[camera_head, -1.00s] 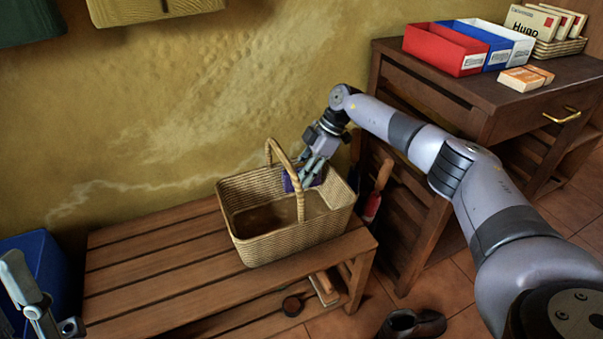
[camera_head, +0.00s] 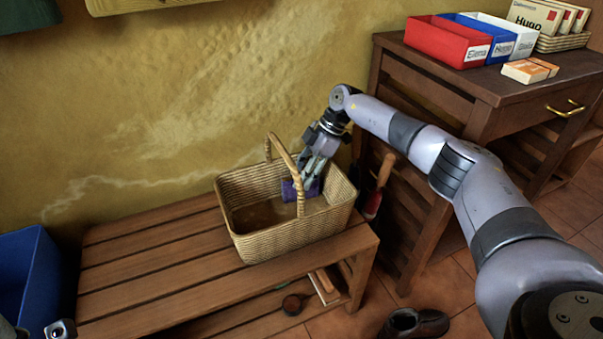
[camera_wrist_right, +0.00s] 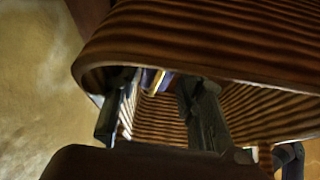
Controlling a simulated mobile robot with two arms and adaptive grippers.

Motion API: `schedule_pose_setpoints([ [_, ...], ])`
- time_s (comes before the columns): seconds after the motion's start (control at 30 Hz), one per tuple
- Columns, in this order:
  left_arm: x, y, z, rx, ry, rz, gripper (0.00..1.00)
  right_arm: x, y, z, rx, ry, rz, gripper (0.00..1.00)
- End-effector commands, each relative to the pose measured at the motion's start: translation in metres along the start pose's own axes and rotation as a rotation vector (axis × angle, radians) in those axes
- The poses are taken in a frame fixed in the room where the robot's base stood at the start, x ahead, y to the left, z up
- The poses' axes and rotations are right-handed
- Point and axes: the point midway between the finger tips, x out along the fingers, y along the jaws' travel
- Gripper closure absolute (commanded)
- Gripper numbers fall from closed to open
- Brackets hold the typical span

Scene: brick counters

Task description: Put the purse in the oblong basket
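The oblong wicker basket (camera_head: 262,243), with an arched handle, stands upright near the right end of the slatted wooden bench. My right gripper (camera_head: 307,184) reaches down inside its back right part. The purple purse (camera_head: 289,191) is at the fingertips, inside the basket below the rim. In the right wrist view, my right gripper (camera_wrist_right: 160,100) has its fingers apart. A bit of the purse (camera_wrist_right: 152,80) shows between them, with a gap; the basket wall (camera_wrist_right: 200,40) hides the rest. Only the tips of my left gripper (camera_head: 36,330) show, apart and empty, at the bottom left corner.
A blue bin (camera_head: 40,275) stands left of the bench (camera_head: 150,250). A dark wooden cabinet (camera_head: 480,90) on the right carries red, blue and white boxes. A red-handled tool (camera_head: 378,185) is beside the basket. Shoes (camera_head: 415,323) lie on the floor.

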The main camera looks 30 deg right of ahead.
Motion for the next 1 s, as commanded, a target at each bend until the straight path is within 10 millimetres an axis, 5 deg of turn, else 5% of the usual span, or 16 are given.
schedule_pose_setpoints([
  [0.2,0.000,0.000,0.000,0.000,-0.001,0.000,0.68,0.000,0.000,0.000,0.000,0.000,0.001,0.47],
  [0.57,0.000,0.000,0.000,0.000,-0.001,0.000,0.68,-0.004,0.000,0.001,0.001,-0.001,0.002,0.47],
  [1.0,0.000,0.000,0.000,0.000,-0.001,0.000,0.68,-0.087,0.001,0.000,0.000,0.000,0.003,0.47],
])
